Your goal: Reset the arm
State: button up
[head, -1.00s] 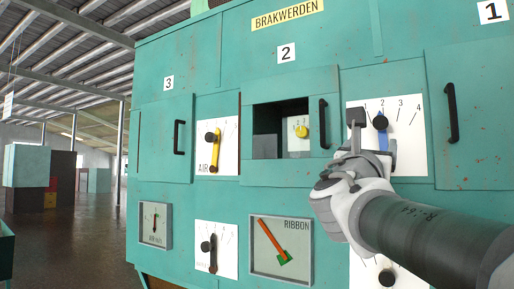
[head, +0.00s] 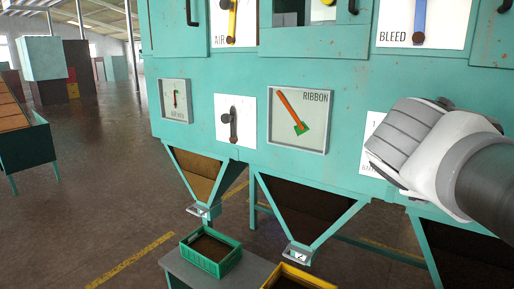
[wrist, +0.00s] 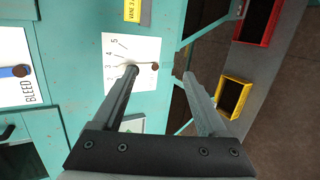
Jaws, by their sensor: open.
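My gripper (wrist: 160,74) is open and empty in the wrist view. Its two dark fingers point at the teal machine (head: 350,80), one in front of a white dial plate (wrist: 150,52) with numbers and a dark knob. Whether it touches the plate I cannot tell. In the head view my white wrist (head: 415,140) is at the right, before the machine's lower panel; the fingers are hidden there. The BLEED plate (head: 395,22) with a blue lever (head: 420,14) lies above it, and at the left edge of the wrist view (wrist: 12,85).
The RIBBON gauge (head: 318,135) and a black-lever plate (head: 223,108) are left of my wrist. Hoppers hang below, over a green crate (head: 233,262) and a yellow crate (head: 290,272) on a grey bench (head: 185,268). Open floor lies at the left.

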jog(key=s+a+f+m+g+y, duration=0.1)
jog(key=s+a+f+m+y, duration=0.3)
jog(key=f, duration=0.4)
jog(key=s+a+f+m+g+y, duration=0.2)
jog(key=s+a+f+m+y, duration=0.2)
jog(key=s+a+f+m, duration=0.2)
notch_tip(320, 180, down, 3)
jog(key=a, duration=0.2)
jog(key=shift+s+a+m+g+y, duration=0.2)
jog(key=shift+a+m+g+y, duration=0.1)
jog(key=shift+a, duration=0.05)
jog(key=shift+w, duration=0.1)
